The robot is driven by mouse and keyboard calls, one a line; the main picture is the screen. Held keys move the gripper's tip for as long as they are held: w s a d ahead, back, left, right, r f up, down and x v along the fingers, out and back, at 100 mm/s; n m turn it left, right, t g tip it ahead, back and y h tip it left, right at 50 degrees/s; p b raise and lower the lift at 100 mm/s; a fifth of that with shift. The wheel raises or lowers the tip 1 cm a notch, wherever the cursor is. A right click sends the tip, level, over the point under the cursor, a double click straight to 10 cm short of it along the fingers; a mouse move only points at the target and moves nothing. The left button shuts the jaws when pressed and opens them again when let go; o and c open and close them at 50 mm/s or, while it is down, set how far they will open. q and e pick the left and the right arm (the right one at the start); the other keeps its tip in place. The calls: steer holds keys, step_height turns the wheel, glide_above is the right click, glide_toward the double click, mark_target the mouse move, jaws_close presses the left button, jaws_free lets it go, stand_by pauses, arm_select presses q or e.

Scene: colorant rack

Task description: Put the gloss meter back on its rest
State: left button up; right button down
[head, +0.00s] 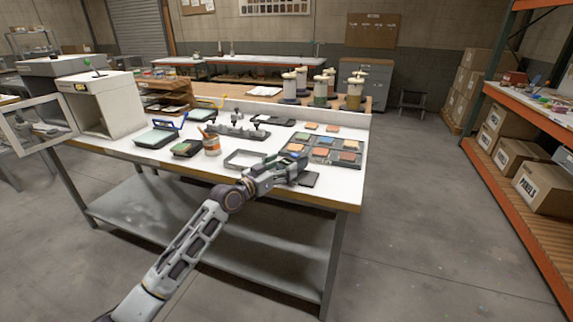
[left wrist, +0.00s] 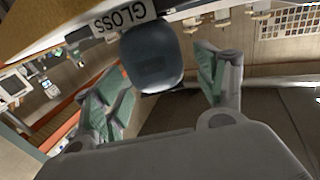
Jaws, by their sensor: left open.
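My left gripper (head: 297,170) is over the front edge of the white-topped table. The left wrist view, which is upside down, shows its two green-padded fingers (left wrist: 158,64) spread apart. A dark blue-grey rounded body, seemingly the gloss meter (left wrist: 152,58), lies between the fingers, with no clear contact on either side. A white label reading GLOSS (left wrist: 120,20) is beside it. A dark flat pad (head: 310,179), perhaps the rest, lies by the gripper at the table's front. I cannot tell whether the meter sits on the pad. My right gripper is not in view.
A grey tray of coloured sample tiles (head: 322,150) lies just behind the gripper. An empty grey frame (head: 245,159), a jar (head: 211,145) and paint trays (head: 156,138) stand to the left. The table's right front corner (head: 345,195) is clear.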

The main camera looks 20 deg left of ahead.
arm_select(q)
steer(key=shift+v, duration=3.25)
steer(key=shift+s+a, duration=0.2)
steer(key=shift+s, duration=0.5)
steer(key=s+f+n+g+y, duration=0.15)
steer(key=s+f, duration=0.25)
steer(key=f, duration=1)
steer(key=s+f+g+y, duration=0.2)
steer(key=s+f+g, duration=0.15)
steer(key=f, duration=1.05)
steer(key=s+f+n+g+y, duration=0.15)
steer(key=s+f, duration=0.25)
steer(key=f, duration=1)
steer(key=s+d+f+g+y, duration=0.2)
steer(key=s+f+g, duration=0.5)
steer(key=s+f, duration=1.7)
steer(key=shift+s+d, duration=0.65)
steer(key=shift+s, duration=0.45)
